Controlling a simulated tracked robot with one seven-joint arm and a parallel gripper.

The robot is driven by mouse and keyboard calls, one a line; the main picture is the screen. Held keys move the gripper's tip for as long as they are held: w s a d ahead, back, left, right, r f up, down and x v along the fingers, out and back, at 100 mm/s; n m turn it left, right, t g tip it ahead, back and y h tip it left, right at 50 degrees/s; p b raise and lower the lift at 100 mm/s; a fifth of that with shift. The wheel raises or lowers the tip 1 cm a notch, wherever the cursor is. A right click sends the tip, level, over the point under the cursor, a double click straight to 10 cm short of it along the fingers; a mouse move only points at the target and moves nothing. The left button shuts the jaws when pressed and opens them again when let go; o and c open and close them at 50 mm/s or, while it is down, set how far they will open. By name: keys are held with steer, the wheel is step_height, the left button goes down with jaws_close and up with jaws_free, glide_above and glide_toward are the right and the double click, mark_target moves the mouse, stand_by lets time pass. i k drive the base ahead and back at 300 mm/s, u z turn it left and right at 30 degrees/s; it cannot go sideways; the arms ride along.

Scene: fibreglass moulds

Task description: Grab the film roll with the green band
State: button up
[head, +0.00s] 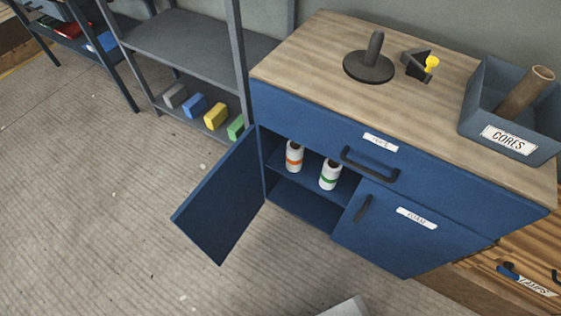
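The film roll with the green band (330,175) is a white upright cylinder. It stands on a shelf inside the blue cabinet (315,117), behind the open left door (222,198). A similar white roll with an orange band (294,157) stands just to its left, with a small gap between them. The green-banded roll is near the right side of the opening, close to the shut right door (397,228). My gripper is not clearly in view. A pale grey shape at the bottom edge is cut off, and I cannot tell what it is.
Grey shelving (185,45) stands at the left. The floor in front (110,230) is mostly clear.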

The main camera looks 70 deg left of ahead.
mark_target(331, 171)
steer(key=z, duration=0.55)
steer(key=k, duration=2.75)
steer(key=u, duration=1.7)
steer(key=i, duration=1)
steer(key=u, duration=0.05)
